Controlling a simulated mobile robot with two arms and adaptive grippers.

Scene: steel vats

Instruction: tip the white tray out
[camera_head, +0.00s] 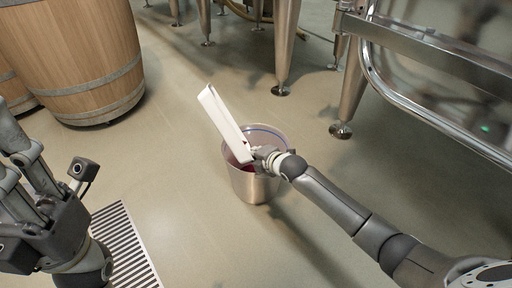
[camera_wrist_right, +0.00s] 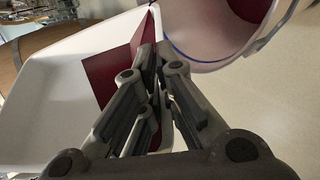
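The white tray (camera_head: 224,122) is tipped steeply on its side above a steel bucket (camera_head: 256,186), with its lower end over the bucket's mouth. My right gripper (camera_head: 256,156) is shut on the tray's edge near that lower end. The right wrist view shows the tray's white inside (camera_wrist_right: 60,75) with a flat dark red patch (camera_wrist_right: 122,66) in it. The bucket's rim and pale inside (camera_wrist_right: 215,35) show there too. Red shows inside the bucket in the head view, partly hidden by tray and gripper. My left gripper (camera_head: 30,165) is at the left edge, away from the tray; its fingertips are unclear.
Wooden barrels (camera_head: 75,55) stand at the upper left. Steel vat legs (camera_head: 285,50) and a bent steel rail (camera_head: 420,110) are at the back and right. A floor drain grate (camera_head: 122,250) lies at the lower left. The floor around the bucket is clear.

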